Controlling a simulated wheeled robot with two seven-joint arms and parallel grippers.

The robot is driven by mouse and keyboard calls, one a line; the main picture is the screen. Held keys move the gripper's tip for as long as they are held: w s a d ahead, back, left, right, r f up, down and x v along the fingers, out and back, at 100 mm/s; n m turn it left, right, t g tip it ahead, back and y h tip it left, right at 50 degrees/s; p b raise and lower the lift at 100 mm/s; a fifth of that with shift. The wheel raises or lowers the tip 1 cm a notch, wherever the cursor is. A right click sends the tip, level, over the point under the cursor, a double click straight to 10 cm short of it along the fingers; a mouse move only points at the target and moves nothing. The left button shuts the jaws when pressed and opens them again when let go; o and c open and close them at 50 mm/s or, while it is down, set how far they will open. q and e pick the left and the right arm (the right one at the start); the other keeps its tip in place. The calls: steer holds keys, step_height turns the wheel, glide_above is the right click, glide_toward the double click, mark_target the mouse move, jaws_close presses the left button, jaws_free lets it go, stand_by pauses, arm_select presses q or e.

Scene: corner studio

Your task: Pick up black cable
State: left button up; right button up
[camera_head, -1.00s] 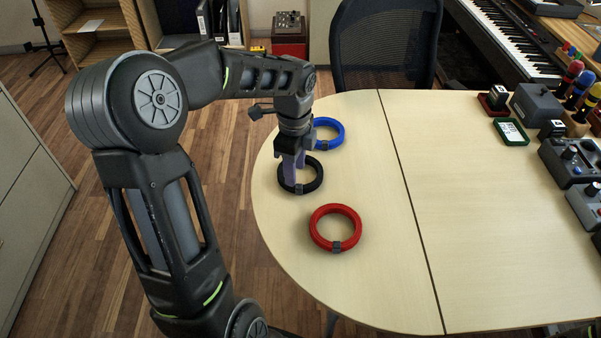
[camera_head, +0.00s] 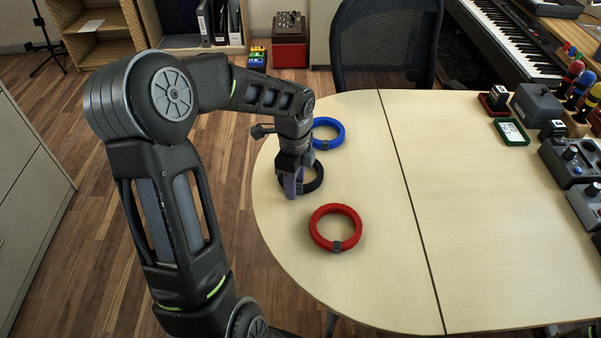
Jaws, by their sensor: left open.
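The black cable (camera_head: 317,181) is a coiled ring lying on the light wooden table near its rounded left end. My left gripper (camera_head: 293,190) points down at the front left part of this ring, with its fingers low at the coil. It is open, and it hides part of the ring. I cannot tell whether the fingers touch the cable or the table. My right gripper is not in view.
A blue cable ring (camera_head: 337,139) lies just behind, close to my left wrist. A red cable ring (camera_head: 335,246) lies in front. The table (camera_head: 460,220) is clear to the right, up to several small devices (camera_head: 570,160). A chair (camera_head: 385,50) stands behind.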

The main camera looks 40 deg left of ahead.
arm_select(q)
steer(key=shift+c, duration=0.2)
jaws_close()
stand_by(0.4)
stand_by(0.3)
